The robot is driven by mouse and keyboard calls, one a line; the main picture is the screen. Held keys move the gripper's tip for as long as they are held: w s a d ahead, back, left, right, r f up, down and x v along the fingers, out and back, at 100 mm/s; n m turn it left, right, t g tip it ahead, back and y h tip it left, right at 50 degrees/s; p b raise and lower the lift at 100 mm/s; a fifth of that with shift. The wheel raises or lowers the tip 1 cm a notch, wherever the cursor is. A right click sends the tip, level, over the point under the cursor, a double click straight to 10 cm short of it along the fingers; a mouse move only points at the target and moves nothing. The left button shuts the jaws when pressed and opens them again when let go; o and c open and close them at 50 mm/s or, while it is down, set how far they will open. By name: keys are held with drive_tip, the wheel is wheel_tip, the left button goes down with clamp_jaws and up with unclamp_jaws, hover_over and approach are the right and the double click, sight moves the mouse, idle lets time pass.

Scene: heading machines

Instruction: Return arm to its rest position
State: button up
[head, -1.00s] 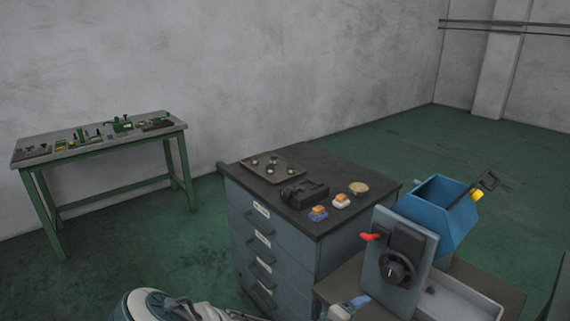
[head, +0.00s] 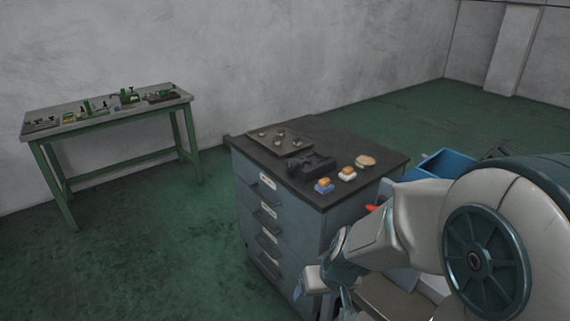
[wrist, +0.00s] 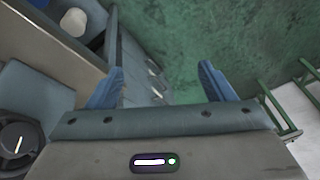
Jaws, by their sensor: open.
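My arm (head: 410,225) reaches in from the right side of the head view, bent, with its wrist end low in front of the drawer cabinet. My gripper shows in the wrist view (wrist: 162,88) with two blue fingers spread wide and nothing between them. Green floor and the cabinet's drawer fronts lie beyond the fingers. In the head view the gripper's tips are at the bottom edge and only partly visible.
The drawer cabinet (head: 272,238) stands close by, with a dark plate (head: 280,141) and small parts on top. A blue bin (head: 440,165) is partly hidden behind my arm. A green workbench (head: 113,116) stands by the wall. The floor between is clear.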

drive_tip(key=s+d+r+m+h, duration=0.2)
drive_tip(key=s+d+r, duration=0.5)
drive_tip(key=s+r, duration=0.3)
drive_tip(key=shift+v, duration=1.15)
drive_tip(key=shift+w+d, duration=0.1)
drive_tip(key=shift+w, duration=0.1)
